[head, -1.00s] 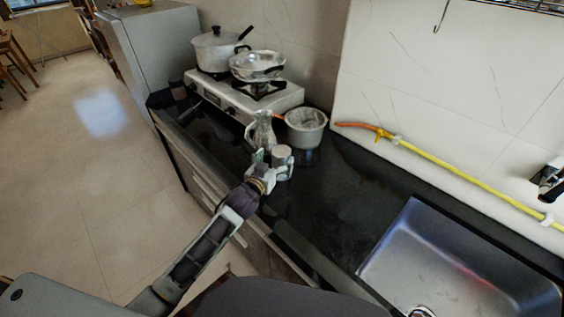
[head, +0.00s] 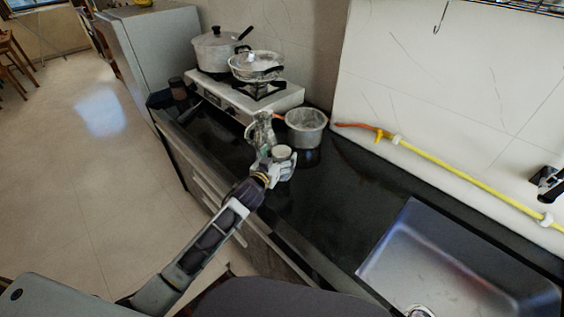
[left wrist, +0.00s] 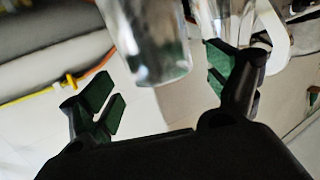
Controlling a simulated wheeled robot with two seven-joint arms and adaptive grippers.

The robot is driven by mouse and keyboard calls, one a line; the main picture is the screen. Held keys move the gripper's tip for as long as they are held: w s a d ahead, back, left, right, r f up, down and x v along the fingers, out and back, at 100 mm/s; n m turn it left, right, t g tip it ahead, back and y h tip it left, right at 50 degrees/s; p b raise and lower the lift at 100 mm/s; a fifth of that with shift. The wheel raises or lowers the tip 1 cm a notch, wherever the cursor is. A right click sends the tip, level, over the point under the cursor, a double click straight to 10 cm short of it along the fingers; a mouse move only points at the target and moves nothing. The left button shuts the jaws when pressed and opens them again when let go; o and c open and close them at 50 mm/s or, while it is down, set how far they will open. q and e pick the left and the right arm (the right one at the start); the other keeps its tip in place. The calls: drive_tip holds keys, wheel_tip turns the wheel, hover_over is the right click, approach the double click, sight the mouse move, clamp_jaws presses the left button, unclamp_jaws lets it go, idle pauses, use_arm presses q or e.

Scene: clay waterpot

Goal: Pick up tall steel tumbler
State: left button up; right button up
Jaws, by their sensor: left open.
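The tall steel tumbler (head: 282,152) stands on the dark counter, its round top showing above my left gripper (head: 276,170). My left gripper is open at the tumbler, and its fingers partly hide the tumbler's lower body. In the left wrist view the shiny tumbler (left wrist: 148,42) reaches down between the two spread green-padded fingers of the left gripper (left wrist: 162,88). A gap shows between the tumbler and the left-hand finger; the right-hand finger is closer. I cannot tell whether anything touches. My right gripper is not in view.
A metal jug (head: 262,132) stands close behind the tumbler. A steel pot (head: 306,128) is to its right. The stove (head: 225,98) with two covered pots is behind. A yellow hose (head: 460,180) runs along the wall. The sink (head: 460,265) is at right; the counter between is clear.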

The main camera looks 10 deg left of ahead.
use_arm(q)
drive_tip(key=shift+x, duration=1.45)
drive_tip(key=c, duration=1.2)
